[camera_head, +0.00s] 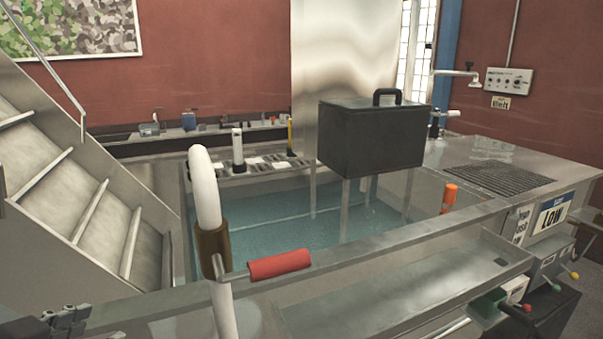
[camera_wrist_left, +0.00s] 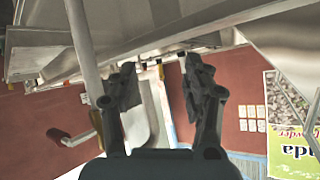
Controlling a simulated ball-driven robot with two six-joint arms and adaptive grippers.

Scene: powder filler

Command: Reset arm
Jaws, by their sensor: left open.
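My left gripper (camera_head: 68,318) shows as a dark, partly cut-off shape at the bottom left corner of the head view, in front of the inclined metal conveyor and left of the white curved pipe. In the left wrist view (camera_wrist_left: 162,85) its two black fingers are spread apart with nothing between them. The wall and metal parts behind them appear upside down there. My right gripper is in neither view.
A metal tank (camera_head: 280,225) of bluish liquid fills the middle. A white pipe (camera_head: 207,200) with a red-handled lever (camera_head: 279,264) rises before it. A black box (camera_head: 370,138) stands above the tank. An inclined conveyor (camera_head: 75,190) stands at left.

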